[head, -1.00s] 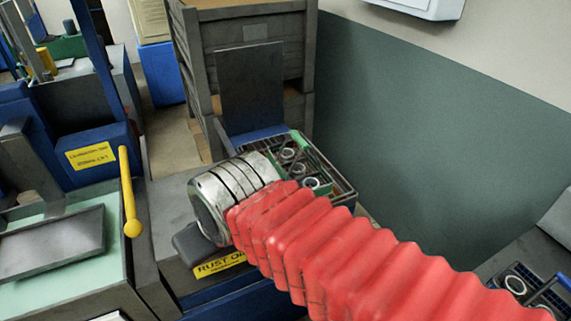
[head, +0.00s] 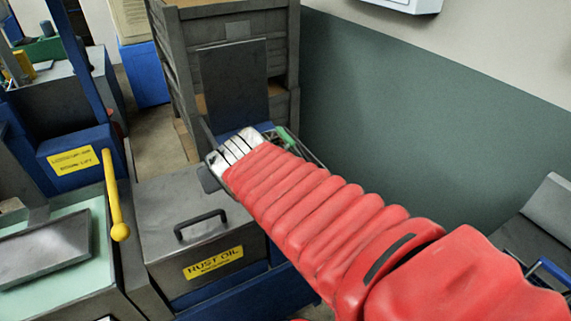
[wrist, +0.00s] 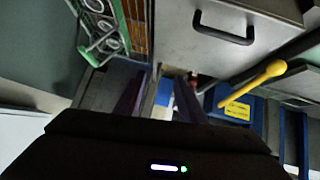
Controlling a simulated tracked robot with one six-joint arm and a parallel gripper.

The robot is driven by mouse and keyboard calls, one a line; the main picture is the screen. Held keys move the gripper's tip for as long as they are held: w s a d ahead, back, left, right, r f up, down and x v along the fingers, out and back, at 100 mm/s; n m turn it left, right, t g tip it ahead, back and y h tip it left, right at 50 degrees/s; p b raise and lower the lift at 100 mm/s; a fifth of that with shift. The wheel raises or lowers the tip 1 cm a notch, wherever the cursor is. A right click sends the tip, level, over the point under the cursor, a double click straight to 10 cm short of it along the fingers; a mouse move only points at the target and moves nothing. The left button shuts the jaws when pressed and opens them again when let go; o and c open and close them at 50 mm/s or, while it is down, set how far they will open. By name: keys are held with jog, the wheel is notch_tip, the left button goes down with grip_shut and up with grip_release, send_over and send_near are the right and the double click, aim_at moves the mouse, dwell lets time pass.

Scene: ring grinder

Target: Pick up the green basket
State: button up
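The green basket (head: 289,140) is mostly hidden behind my red-sleeved arm in the head view; only a green edge and a bit of dark rim show. In the wrist view the green basket (wrist: 98,28) is at the upper left, with a green wire frame and several metal rings inside. My gripper (wrist: 158,88) shows in the wrist view as two dark fingers standing apart, with no object visible between them. The basket is off to the left of the fingers there, not between them. In the head view the fingers are largely hidden by my wrist.
A grey rust oil box (head: 165,205) with a black handle stands left of my arm. A yellow lever (head: 114,200) sticks up beside it. Tall grey crates (head: 285,60) stand behind the basket, and a green-grey wall (head: 410,130) is to the right.

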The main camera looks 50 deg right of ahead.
jog(key=w+d+t+h, duration=0.1)
jog(key=w+d+h, duration=0.15)
jog(key=d, duration=0.65)
jog(key=t+y, duration=0.2)
jog(key=t, duration=0.2)
send_near(289, 138)
jog(key=s, duration=0.2)
jog(key=shift+w+a+r, duration=0.1)
jog(key=shift+w+r, duration=0.1)
jog(key=shift+w, duration=0.05)
jog(key=shift+x, duration=4.2)
jog(key=shift+w+a, duration=0.1)
jog(key=shift+w, duration=0.05)
